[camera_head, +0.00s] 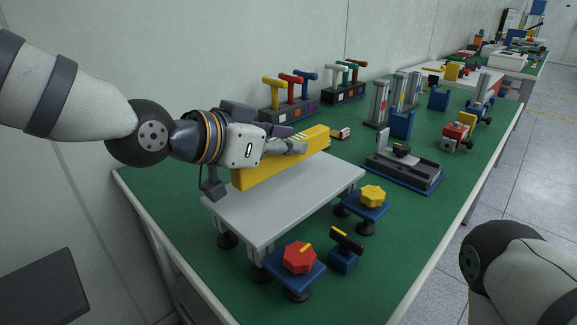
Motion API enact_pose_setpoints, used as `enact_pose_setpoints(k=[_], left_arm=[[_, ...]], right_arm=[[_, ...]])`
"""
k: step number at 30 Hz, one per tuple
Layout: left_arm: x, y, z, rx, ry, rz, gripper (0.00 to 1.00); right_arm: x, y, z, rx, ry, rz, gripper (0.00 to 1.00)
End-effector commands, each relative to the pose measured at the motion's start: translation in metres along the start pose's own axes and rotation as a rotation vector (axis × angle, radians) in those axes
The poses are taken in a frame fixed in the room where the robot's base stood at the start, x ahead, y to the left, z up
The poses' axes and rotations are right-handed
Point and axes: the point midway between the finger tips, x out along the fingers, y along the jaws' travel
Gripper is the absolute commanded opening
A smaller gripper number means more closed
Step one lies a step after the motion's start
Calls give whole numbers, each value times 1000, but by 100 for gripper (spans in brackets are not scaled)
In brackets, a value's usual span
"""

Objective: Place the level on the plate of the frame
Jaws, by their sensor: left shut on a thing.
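The level is a long yellow bar (256,173), held by my left gripper (293,148). The gripper is shut on the level from above and behind, near its middle. The level lies lengthwise over the back part of the frame's pale grey plate (271,215); I cannot tell whether it touches the plate. The plate stands on dark round feet. A red knob (299,257) and a yellow knob (372,196) sit on blue blocks at its front and right. My right arm shows at the lower right, but its gripper is out of view.
Racks with coloured handles (288,97) stand along the wall. A grey vise-like device (404,169) on a blue base lies to the right. A small blue block with a black lever (345,250) stands in front of the plate. Green table surface is free at the right front.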

Motion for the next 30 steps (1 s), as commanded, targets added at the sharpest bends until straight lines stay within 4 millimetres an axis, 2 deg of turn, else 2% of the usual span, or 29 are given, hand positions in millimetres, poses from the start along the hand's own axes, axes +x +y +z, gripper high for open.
enact_pose_setpoints(k=[5,9,20,21,23,30], left_arm=[[16,-4,10,0,1,1,0],[26,-4,34,0,-1,0,0],[27,-4,37,3,4,-1,0],[27,-4,38,3,3,-1,26],[27,-4,38,3,3,-1,39],[27,-4,38,3,3,-1,41]], right_arm=[[6,0,2,-1,-13,1,40],[10,0,4,-1,-23,1,40],[9,0,4,-1,-21,1,40],[9,0,4,-1,-21,1,40],[9,0,4,-1,-21,1,40],[9,0,4,-1,-21,1,40]])
